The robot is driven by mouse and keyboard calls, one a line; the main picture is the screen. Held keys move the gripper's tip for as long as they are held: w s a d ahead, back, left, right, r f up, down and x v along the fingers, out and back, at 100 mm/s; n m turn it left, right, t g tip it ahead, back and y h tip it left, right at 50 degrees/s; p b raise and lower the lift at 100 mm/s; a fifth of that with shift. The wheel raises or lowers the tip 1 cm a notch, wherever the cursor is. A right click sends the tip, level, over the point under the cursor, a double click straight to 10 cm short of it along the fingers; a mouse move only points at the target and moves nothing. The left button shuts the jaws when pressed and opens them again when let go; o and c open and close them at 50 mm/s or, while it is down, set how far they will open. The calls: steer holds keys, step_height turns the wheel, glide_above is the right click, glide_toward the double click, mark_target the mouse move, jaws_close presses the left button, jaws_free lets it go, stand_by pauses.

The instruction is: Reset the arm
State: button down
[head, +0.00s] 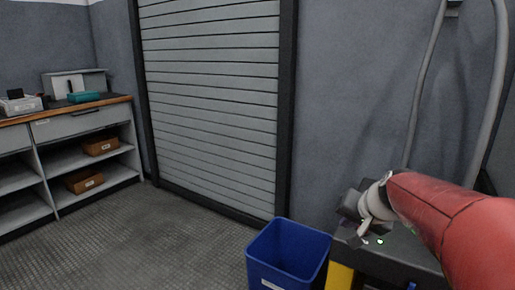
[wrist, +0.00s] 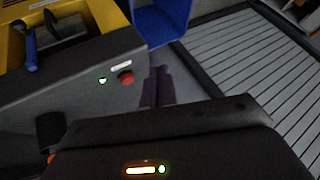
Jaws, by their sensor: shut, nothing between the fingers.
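My red arm reaches in from the right edge of the head view, with its pale wrist and dark gripper (head: 352,208) over the left end of a dark grey bench-like unit (head: 415,262). In the wrist view, my gripper (wrist: 157,84) has its two dark fingers together, with nothing seen between them. The fingers point past the edge of a grey housing (wrist: 75,90) that carries a green light (wrist: 102,80) and a red button (wrist: 126,77). In the head view the fingertips are small and hard to make out.
A blue bin (head: 288,252) stands on the floor just left of the unit; it also shows in the wrist view (wrist: 165,22). A roller shutter (head: 210,90) is behind. A shelf bench (head: 85,128) with orange-brown boxes (head: 85,181) stands at left. The floor (head: 150,235) between is clear.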

steer(key=s+a+f+n, duration=0.1)
steer(key=s+a, duration=0.1)
steer(key=s, duration=0.5)
steer(key=s+a+f+n+g+h, duration=0.1)
steer(key=s+a+f+n, duration=0.1)
steer(key=s, duration=0.6)
steer(key=s+a+f+n+g, duration=0.1)
steer(key=s+a+n, duration=0.1)
steer(key=s, duration=0.6)
steer(key=shift+a+f+h, duration=0.3)
steer(key=shift+a+f, duration=0.1)
steer(key=shift+a, duration=0.25)
steer(key=shift+d, duration=0.1)
